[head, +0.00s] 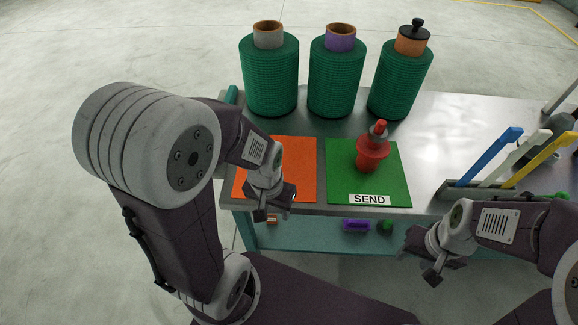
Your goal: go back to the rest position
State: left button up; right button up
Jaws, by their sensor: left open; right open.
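My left gripper (268,203) is in front of the orange mat, over the table's front edge, with its jaws open and nothing seen in them. My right gripper (420,262) is low, in front of the table's front edge at the right, open and with nothing seen in it. A red spool-like piece (371,150) with a knob on top stands upright on the green mat (339,180) marked SEND. Both grippers are apart from it. The orange mat (300,155) is partly hidden by my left arm.
Several green netting rolls (271,80) stand along the back of the metal table (455,120); the right one has a black knob (416,29) on its core. A rack (448,190) with blue, white and yellow bars stands at right. Purple (356,226) and green pieces lie on the lower shelf.

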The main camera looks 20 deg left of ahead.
notch_tip(320, 180, up, 15)
jog(key=p, duration=1.4)
